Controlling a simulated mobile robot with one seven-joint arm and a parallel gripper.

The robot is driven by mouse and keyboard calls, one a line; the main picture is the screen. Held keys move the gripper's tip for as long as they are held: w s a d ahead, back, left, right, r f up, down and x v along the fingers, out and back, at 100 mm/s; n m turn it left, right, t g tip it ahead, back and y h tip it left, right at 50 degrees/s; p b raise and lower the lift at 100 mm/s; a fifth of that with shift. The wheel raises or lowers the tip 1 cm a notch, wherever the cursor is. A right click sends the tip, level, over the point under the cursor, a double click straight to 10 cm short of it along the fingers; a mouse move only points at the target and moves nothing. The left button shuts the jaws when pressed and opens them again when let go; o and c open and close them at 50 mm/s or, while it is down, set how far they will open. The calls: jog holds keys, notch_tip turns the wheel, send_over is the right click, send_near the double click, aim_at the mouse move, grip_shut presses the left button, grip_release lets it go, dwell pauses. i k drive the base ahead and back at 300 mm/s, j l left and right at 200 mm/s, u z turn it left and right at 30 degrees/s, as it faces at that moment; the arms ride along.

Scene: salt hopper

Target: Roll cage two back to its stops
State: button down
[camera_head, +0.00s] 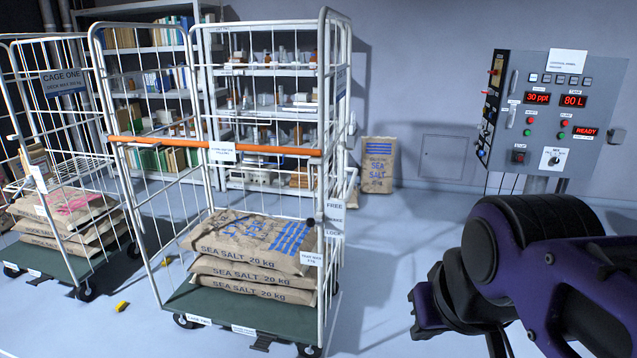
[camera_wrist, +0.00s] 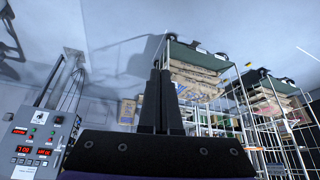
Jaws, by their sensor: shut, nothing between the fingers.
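Cage two (camera_head: 199,319) is a white wire roll cage on a dark green base with castors, standing left of centre. An orange bar (camera_head: 215,145) crosses its front. Several sea salt sacks (camera_head: 250,265) are stacked inside. A dark knob sits by the FREE and LOCK labels (camera_head: 334,220) on its right side. Two small yellow blocks (camera_head: 121,307) lie on the floor to its left; I cannot tell whether they are its stops. My gripper (camera_wrist: 160,100) is shut and empty in the wrist view, apart from the cage. That view is upside down, with cage two (camera_wrist: 195,52) behind the fingers.
Cage one (camera_head: 62,82), loaded with sacks, stands close on the left. Shelving (camera_head: 270,72) is behind. A salt sack (camera_head: 378,165) stands by the back wall. A control panel (camera_head: 555,110) is at the right. The floor (camera_head: 385,265) right of cage two is clear.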

aim_at(252, 273)
jog(key=i+l, duration=0.2)
jog(key=i, duration=0.2)
jog(key=i+l+z, duration=0.1)
jog(key=i+l, duration=0.15)
jog(key=i, duration=0.15)
jog(key=i+l+z, duration=0.1)
jog(key=i, duration=0.3)
jog(key=i+l, duration=0.2)
jog(key=i, duration=0.2)
